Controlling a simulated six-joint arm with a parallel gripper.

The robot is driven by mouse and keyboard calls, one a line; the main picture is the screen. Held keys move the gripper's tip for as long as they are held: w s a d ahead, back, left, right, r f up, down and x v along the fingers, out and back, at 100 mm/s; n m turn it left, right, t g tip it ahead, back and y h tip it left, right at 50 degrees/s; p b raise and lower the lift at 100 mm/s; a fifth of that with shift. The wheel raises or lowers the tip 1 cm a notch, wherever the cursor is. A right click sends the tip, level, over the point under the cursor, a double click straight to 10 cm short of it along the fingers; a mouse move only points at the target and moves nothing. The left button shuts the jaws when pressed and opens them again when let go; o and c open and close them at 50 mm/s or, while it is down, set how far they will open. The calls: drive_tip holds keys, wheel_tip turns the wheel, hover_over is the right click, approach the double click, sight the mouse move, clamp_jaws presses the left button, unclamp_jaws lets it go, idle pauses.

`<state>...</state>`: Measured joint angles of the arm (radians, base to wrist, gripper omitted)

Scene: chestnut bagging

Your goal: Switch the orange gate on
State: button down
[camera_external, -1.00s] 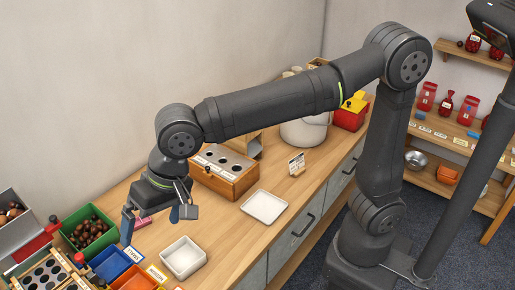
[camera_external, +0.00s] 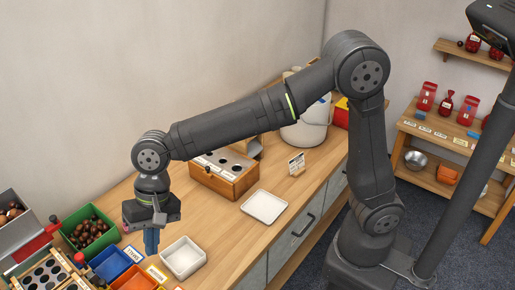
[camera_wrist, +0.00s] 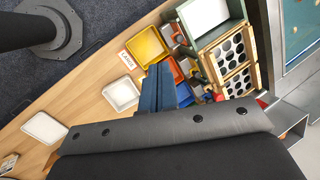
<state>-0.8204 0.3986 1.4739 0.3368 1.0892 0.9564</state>
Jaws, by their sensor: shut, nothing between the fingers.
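My gripper (camera_external: 151,252) points down with its blue fingers together, above the table near the small bins. The fingers also show in the wrist view (camera_wrist: 158,90), shut and empty. An orange bin (camera_external: 134,278) stands at the bottom of the external view, in front of the sorter with round holes (camera_external: 24,282). In the wrist view the sorter's hole plates (camera_wrist: 238,50) lie right of the fingers. Small red and orange parts (camera_wrist: 180,70) sit between bins and sorter, partly hidden by the fingers. I cannot tell which is the orange gate or its switch position.
A blue bin (camera_external: 110,264) is beside the orange one. A yellow bin (camera_wrist: 147,46) and a white tray (camera_wrist: 121,94) lie close by. A green bin of chestnuts (camera_external: 90,230) stands behind. A wooden box with holes (camera_external: 226,176) is further right.

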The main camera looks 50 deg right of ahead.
drive_tip(key=w+d+f+m+g+y, duration=0.1)
drive_tip(key=w+f+m+g+y, duration=0.1)
drive_tip(key=f, duration=0.7)
drive_tip(key=w+d+f+m+g+y, duration=0.2)
drive_tip(key=w+f+m+y, duration=0.2)
drive_tip(key=w+f+m, duration=0.3)
wheel_tip(320, 180, down, 2)
drive_tip(key=shift+w+d+f+m, duration=0.1)
drive_tip(key=shift+w+d+m, duration=0.15)
drive_tip(key=shift+w, duration=0.6)
drive_tip(key=shift+a, duration=0.1)
drive_tip(key=s+a+f, duration=0.2)
drive_tip(key=s+a, duration=0.3)
drive_tip(key=a, duration=0.5)
drive_tip(key=shift+s+f, duration=0.15)
drive_tip(key=shift+f, duration=0.25)
